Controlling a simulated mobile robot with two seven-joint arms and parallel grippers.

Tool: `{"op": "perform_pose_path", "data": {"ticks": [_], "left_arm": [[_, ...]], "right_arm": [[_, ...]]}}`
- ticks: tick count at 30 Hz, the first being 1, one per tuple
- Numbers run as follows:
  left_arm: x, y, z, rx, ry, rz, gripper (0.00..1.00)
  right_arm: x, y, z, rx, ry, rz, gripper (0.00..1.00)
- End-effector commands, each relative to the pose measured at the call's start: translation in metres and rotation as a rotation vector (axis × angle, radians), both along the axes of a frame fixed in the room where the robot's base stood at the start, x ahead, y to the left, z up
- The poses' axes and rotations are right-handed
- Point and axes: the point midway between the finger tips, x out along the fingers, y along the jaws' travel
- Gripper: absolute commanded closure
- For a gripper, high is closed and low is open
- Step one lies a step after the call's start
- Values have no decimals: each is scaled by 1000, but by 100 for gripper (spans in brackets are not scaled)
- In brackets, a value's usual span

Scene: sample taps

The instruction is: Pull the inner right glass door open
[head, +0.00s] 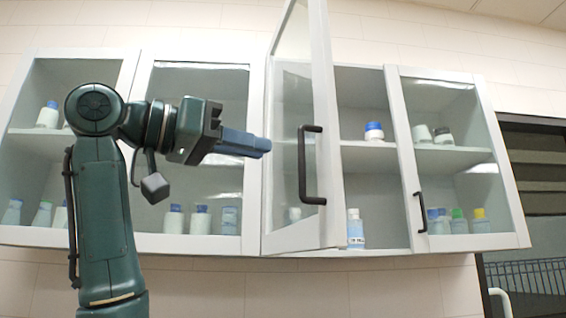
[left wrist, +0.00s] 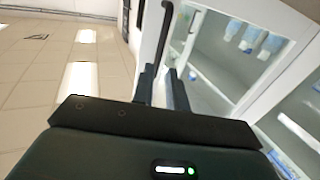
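The inner right glass door (head: 322,100) stands swung out from the cabinet, hinged on its left side, with its white frame and glass angled toward me. Its black bar handle (head: 303,170) is near the free edge. My left gripper (head: 268,147) points right, in front of the door's glass and left of the handle, apart from it. The handle (left wrist: 163,35) appears just beyond the fingertips there. My right gripper is not in view.
The white wall cabinet (head: 385,252) holds several bottles on its shelves. The outer right door (head: 408,150) is closed, with a small black handle (head: 421,212). Left of the open door, the other doors look closed. A dark opening with a wire rack (head: 530,278) is at the far right.

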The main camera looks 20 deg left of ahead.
Motion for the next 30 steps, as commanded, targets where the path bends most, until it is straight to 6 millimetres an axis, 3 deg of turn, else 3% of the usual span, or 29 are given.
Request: {"op": "perform_pose_path", "data": {"ticks": [3,10,30], "left_arm": [[-18,15,-2,0,-2,3,85],[-34,28,0,-1,0,1,85],[-29,29,-4,0,9,5,85]], "right_arm": [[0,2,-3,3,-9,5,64],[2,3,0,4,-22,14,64],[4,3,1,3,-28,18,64]]}}
